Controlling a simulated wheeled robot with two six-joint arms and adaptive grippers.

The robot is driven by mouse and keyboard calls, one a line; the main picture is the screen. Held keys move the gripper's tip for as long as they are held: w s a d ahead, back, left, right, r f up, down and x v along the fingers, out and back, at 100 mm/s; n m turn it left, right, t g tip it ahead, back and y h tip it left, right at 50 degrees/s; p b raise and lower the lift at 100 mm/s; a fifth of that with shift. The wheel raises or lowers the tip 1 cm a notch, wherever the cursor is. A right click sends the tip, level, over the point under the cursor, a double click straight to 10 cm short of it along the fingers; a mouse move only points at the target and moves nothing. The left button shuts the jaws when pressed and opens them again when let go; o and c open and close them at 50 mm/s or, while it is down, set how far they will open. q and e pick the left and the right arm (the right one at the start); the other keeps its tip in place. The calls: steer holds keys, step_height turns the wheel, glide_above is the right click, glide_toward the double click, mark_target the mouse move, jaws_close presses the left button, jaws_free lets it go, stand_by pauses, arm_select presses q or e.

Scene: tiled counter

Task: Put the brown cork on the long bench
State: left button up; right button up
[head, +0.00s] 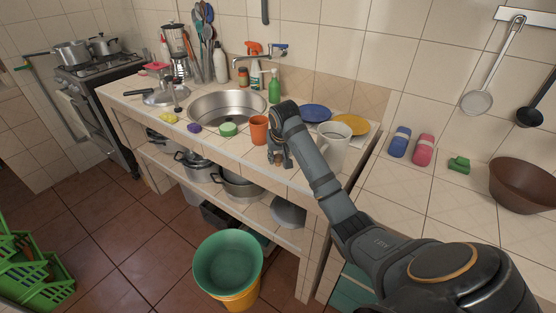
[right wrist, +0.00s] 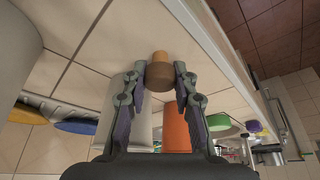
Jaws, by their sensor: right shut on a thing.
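The brown cork (right wrist: 159,72) is between the fingertips of my right gripper (right wrist: 160,76) in the right wrist view. The gripper is shut on it. In the head view my right gripper (head: 278,158) points down at the front edge of the tiled bench with the sink (head: 225,148), just right of and in front of an orange cup (head: 258,131). The cork is small there and mostly hidden by the fingers. I cannot tell whether it touches the tiles. My left gripper is not in view.
A white mug (head: 334,152) stands right of the gripper, with blue (head: 315,113) and yellow (head: 355,124) plates behind. A green round thing (head: 228,129) and the sink (head: 228,108) lie left. Bare tiles show along the front edge.

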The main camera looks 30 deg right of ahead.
steer(key=shift+r, duration=0.1)
steer(key=shift+r, duration=0.3)
steer(key=s+a+p+v, duration=0.1)
steer(key=p+v, duration=0.4)
steer(key=v, duration=0.6)
steer(key=s+a+p, duration=0.1)
steer(key=s+p, duration=0.1)
steer(key=s+a+r+p, duration=0.1)
steer(key=s+a+p, duration=0.1)
steer(key=p, duration=0.1)
steer(key=s+a+r+p, duration=0.1)
steer(key=s+p, duration=0.1)
steer(key=s, duration=0.1)
steer(key=shift+s+a+p, duration=0.1)
steer(key=shift+a+p, duration=0.05)
steer(key=shift+p, duration=0.15)
